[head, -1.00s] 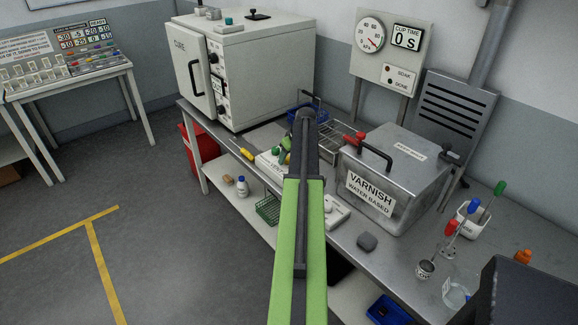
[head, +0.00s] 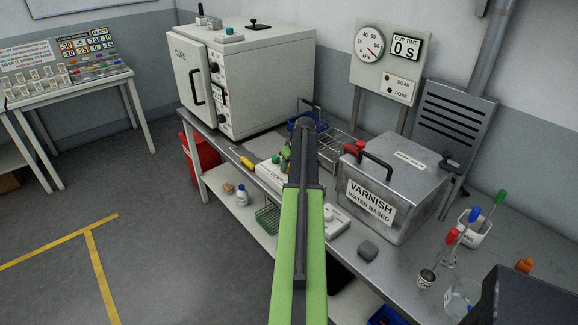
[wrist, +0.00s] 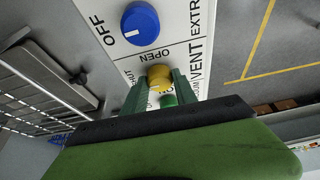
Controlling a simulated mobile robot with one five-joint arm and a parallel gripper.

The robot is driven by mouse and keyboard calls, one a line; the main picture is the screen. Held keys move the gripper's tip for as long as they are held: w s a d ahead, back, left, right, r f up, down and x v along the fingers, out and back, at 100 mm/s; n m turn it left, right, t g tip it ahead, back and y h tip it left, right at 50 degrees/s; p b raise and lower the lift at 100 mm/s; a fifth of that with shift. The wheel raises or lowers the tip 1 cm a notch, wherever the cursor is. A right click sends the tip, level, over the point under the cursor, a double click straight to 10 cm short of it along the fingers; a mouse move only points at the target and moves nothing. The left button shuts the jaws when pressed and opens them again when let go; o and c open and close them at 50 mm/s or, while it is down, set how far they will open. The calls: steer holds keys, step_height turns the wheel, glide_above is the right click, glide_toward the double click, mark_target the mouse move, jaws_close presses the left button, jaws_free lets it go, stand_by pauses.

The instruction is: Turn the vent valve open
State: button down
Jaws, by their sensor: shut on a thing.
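The vent valve is a yellow knob (wrist: 159,77) on a white panel (wrist: 181,32) in the wrist view. The words OPEN, SHUT and VENT are printed around it. My gripper (wrist: 158,84) is shut on the yellow knob, with one green finger on each side. The knob's pointer is mostly hidden, so I cannot tell its setting. In the head view, my arm covers much of the white panel (head: 266,171), and the green fingers show beside it.
A blue knob (wrist: 140,22) marked OFF sits beside the valve, and a green button (wrist: 168,100) lies close to the fingers. In the head view, the CURE oven (head: 255,80), a wire rack (head: 335,145) and a VARNISH tank (head: 385,190) stand around the arm on the bench.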

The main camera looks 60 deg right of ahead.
steer(key=m+g+h, duration=0.1)
steer(key=m, duration=0.3)
steer(key=shift+a, duration=0.15)
steer(key=m+g+h, duration=0.1)
steer(key=m, duration=0.3)
steer(key=shift+w+m, duration=0.15)
steer(key=shift+m, duration=0.15)
steer(key=m+g, duration=0.1)
steer(key=m, duration=0.1)
steer(key=m+g+h, duration=0.1)
steer(key=m, duration=0.1)
steer(key=shift+w+m, duration=0.15)
steer(key=shift+m, duration=0.15)
steer(key=m+g, duration=0.1)
steer(key=m, duration=0.3)
steer(key=shift+g, duration=0.4)
steer(key=shift+m, duration=0.3)
steer(key=c, duration=1)
jaws_free()
